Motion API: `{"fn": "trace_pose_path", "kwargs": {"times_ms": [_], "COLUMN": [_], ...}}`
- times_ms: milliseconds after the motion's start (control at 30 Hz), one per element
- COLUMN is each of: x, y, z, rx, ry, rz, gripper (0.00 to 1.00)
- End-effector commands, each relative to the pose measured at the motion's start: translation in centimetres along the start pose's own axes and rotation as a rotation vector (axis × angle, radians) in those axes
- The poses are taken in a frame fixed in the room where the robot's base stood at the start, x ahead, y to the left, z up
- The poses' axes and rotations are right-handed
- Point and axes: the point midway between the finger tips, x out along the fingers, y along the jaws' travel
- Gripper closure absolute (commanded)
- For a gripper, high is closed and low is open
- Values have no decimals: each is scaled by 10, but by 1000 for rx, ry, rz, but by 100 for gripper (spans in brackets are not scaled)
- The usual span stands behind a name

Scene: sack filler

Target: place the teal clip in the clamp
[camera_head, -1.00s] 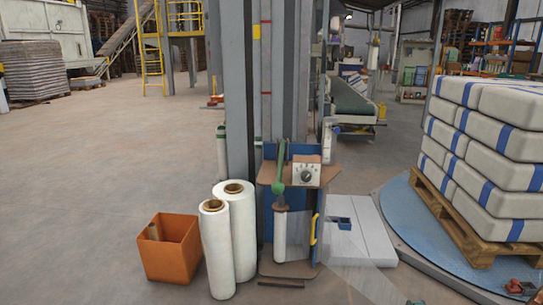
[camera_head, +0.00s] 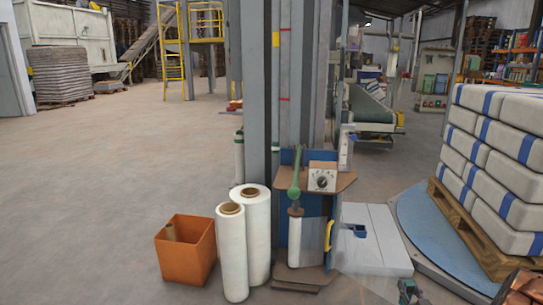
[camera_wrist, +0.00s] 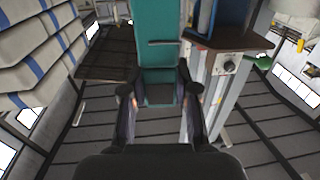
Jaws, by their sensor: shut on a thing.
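The teal clip (camera_wrist: 165,58) fills the upper middle of the wrist view, a long flat piece with a small ledge across it. My gripper (camera_wrist: 158,96) is shut on its near end, with one dark finger on each side. In the head view, my gripper (camera_head: 409,291) shows small at the bottom edge with a bit of teal, in front of the pale ramp. I cannot make out the clamp for sure in either view. A blue fitting (camera_head: 354,230) sits on the pale ramp, apart from my gripper.
The wrapping machine with a film roll (camera_head: 294,240) stands at centre. White rolls (camera_head: 232,255) and an orange bin (camera_head: 186,250) stand left. At right, sacks (camera_head: 497,150) on a pallet stand on the blue turntable (camera_head: 418,215). A brownish object fills the bottom right corner. Floor at left is clear.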

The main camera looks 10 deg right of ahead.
Motion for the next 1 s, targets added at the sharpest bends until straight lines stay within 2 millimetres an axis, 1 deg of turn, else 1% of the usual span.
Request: {"fn": "trace_pose_path", "kwargs": {"times_ms": [33,200,367,500,567,767,1000], "x": [11,41,67,87,95,117,133], "y": [-10,-37,-65,-93,-105,-151,-213], "z": [-7,-28,-51,-71,-82,-114,-156], "rx": [-3,-1,1,0,0,0,2], "ry": [2,3,4,2,5,5,5], "rz": [-13,-35,-52,-67,-71,-92,-120], "gripper": [100,100,100,100,100,100,100]}}
